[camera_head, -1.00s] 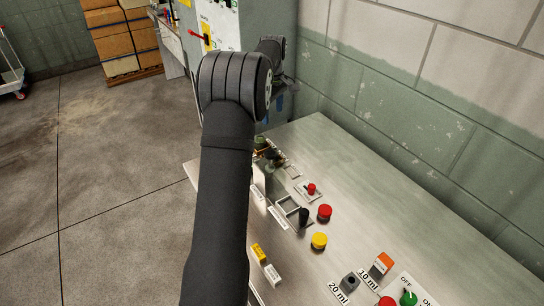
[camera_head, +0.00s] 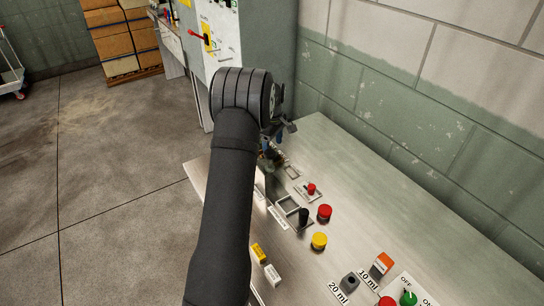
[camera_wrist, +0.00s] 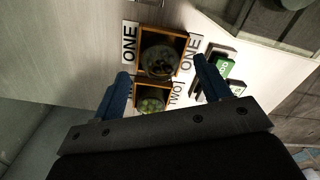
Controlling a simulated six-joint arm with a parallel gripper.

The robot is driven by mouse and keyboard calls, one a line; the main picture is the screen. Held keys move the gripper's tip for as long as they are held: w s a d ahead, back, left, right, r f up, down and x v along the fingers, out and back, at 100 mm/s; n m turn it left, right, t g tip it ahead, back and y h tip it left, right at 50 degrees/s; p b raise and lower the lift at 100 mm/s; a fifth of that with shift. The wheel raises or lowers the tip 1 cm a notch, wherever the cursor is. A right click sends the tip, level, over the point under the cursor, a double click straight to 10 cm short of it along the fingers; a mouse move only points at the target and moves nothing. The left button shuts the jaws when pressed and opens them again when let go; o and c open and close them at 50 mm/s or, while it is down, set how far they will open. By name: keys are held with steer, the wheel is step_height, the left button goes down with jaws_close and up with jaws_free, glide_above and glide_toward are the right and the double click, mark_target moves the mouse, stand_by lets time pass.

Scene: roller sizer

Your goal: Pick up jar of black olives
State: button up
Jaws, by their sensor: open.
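In the wrist view, a jar with dark contents (camera_wrist: 158,62), which looks like the black olives, stands in an orange-brown square holder (camera_wrist: 146,33) marked ONE. A second jar with green contents (camera_wrist: 151,104) stands in another holder (camera_wrist: 137,88) marked TWO, nearer my gripper's base. My gripper (camera_wrist: 161,68) is open, its blue fingers spread to either side of the jars in the picture, with nothing between them in contact that I can see. In the head view, my gripper (camera_head: 282,134) hangs above the table's far end, and my arm partly hides the holders.
A green-labelled block (camera_wrist: 224,66) lies right of the holders in the wrist view. A wall borders the table's right.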

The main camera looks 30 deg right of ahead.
step_height(320, 180, down, 3)
steer(key=shift+r, duration=0.1)
steer(key=c, duration=1.1)
steer(key=shift+c, duration=0.2)
